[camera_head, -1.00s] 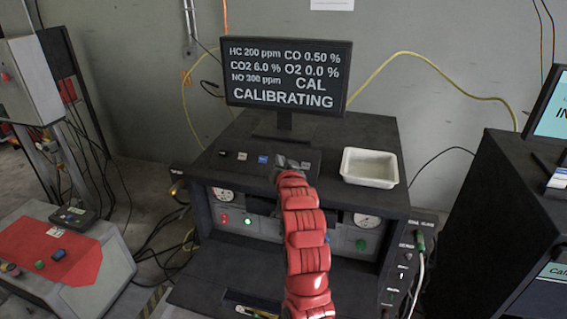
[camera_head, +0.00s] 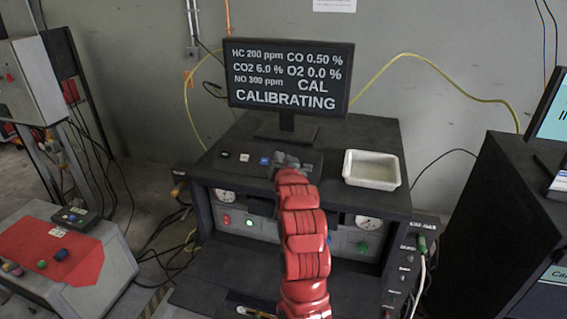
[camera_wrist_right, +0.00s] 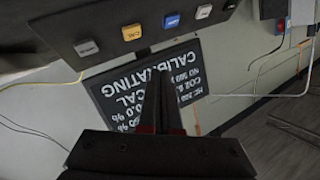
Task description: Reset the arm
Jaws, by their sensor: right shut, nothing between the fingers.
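My red right arm reaches up the middle of the head view to the analyzer bench (camera_head: 350,130). Its dark gripper (camera_head: 287,163) is over the right part of the button strip (camera_head: 240,168). In the right wrist view the gripper (camera_wrist_right: 158,76) is shut and empty, its fingertips close together in front of the upside-down monitor. That view shows a yellow CAL button (camera_wrist_right: 131,32), a blue button (camera_wrist_right: 171,20), a white one (camera_wrist_right: 204,11) and a grey one (camera_wrist_right: 87,47). In the head view the gripper hides the yellow and grey buttons. The left gripper is out of view.
A monitor (camera_head: 288,80) reading CALIBRATING stands behind the strip. A white tray (camera_head: 371,170) sits on the bench top to the right. A dark cabinet (camera_head: 480,220) stands at right, and a grey console with a red panel (camera_head: 62,245) at left.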

